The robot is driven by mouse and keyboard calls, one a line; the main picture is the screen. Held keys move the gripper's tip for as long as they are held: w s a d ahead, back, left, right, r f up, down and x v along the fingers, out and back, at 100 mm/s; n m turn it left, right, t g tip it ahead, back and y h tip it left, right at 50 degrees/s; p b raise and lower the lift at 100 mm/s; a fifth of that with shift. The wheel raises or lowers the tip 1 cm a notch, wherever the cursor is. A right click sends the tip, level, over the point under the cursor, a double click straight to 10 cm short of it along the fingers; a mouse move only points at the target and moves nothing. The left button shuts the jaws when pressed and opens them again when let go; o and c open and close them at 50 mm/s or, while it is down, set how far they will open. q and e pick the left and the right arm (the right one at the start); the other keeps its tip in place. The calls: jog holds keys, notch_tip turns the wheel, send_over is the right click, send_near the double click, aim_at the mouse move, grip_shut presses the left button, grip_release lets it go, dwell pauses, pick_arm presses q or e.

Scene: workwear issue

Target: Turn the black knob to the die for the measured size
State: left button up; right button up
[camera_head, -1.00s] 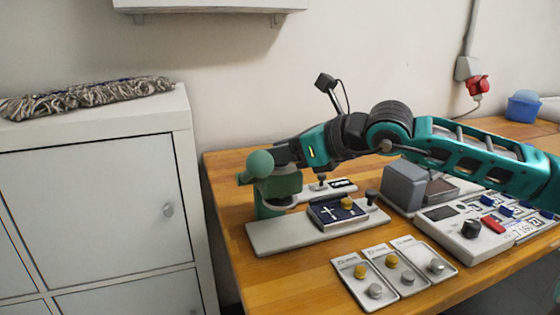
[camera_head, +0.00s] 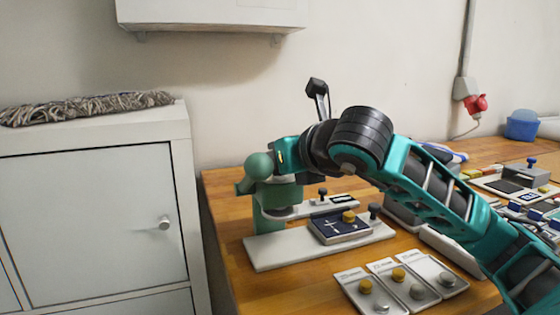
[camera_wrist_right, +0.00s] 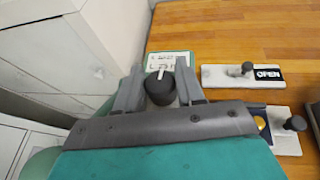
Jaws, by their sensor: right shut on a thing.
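The black knob (camera_wrist_right: 160,88) has a white pointer mark and sits between my right gripper's two grey fingers (camera_wrist_right: 160,92) in the right wrist view. The fingers are shut on it. A green-edged label (camera_wrist_right: 168,62) lies just beyond it; its print is too small to read. In the head view my right arm reaches to the green press (camera_head: 276,192) on its pale base (camera_head: 290,250); the fingers and the black knob are hidden there. My left gripper is not in view.
A dark blue pad (camera_head: 338,228) with a brass knob lies beside the press. Three grey trays (camera_head: 373,270) with brass and silver buttons lie in front. An OPEN plate (camera_wrist_right: 222,77) lies right of the knob. A white cabinet (camera_head: 90,220) stands left of the table.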

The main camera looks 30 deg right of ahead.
dwell(0.3)
jog(key=o, duration=0.9)
jog(key=shift+o, duration=0.2)
jog(key=shift+s, duration=0.1)
jog(key=b+v, duration=0.3)
jog(key=v, duration=0.9)
jog(key=shift+s+r+b, duration=0.2)
jog(key=shift+s+b, duration=0.1)
